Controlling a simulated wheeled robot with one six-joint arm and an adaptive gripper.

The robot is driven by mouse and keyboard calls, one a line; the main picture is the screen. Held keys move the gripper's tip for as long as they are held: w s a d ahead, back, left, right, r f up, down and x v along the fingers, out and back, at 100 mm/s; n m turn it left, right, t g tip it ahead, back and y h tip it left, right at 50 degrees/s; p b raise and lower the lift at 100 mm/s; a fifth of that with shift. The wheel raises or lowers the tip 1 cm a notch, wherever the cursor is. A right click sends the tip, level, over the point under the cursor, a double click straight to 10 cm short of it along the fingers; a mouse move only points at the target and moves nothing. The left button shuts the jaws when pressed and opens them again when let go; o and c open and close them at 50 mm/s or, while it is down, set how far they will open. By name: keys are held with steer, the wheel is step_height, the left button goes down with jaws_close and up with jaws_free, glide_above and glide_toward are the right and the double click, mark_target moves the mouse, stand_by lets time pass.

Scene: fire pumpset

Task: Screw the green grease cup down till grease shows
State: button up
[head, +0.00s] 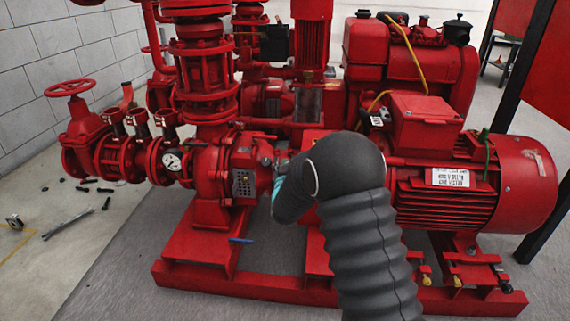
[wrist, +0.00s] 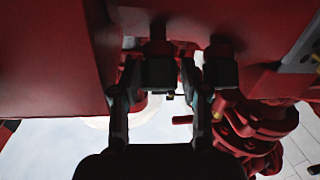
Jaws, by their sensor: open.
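My gripper (wrist: 162,78) is open in the wrist view, its two dark fingers spread on either side of a dark block-like fitting (wrist: 158,72) under a red body. I cannot tell whether the fingers touch it. I cannot make out a green grease cup in either view; the wrist view is dark. In the head view my arm reaches to the red pump casing (head: 212,180) and its shaft end, and hides most of the gripper. A small teal patch shows at the end of my arm; I cannot tell what it belongs to.
A red motor (head: 520,185) stands right of my arm. A pressure gauge (head: 172,162) and a valve handwheel (head: 70,88) are at the left. The red base frame (head: 230,285) runs along the front. A wrench (head: 68,223) and small parts lie on the floor.

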jaws_close()
steer(key=shift+m+h, duration=0.3)
steer(key=shift+m, duration=0.2)
steer(key=m+h, duration=0.6)
steer(key=m, duration=0.1)
steer(key=shift+g, duration=0.4)
steer(key=m+g+h, duration=0.1)
steer(key=m, duration=0.1)
steer(key=m+g+h+p, duration=0.1)
steer(key=m, duration=0.1)
steer(key=shift+r+m+h, duration=0.15)
steer(key=shift+m+h, duration=0.25)
steer(key=shift+m+g+h+p, duration=0.6)
steer(key=shift+m+g+p, duration=0.15)
steer(key=shift+m, duration=0.55)
steer(key=shift+d, duration=0.1)
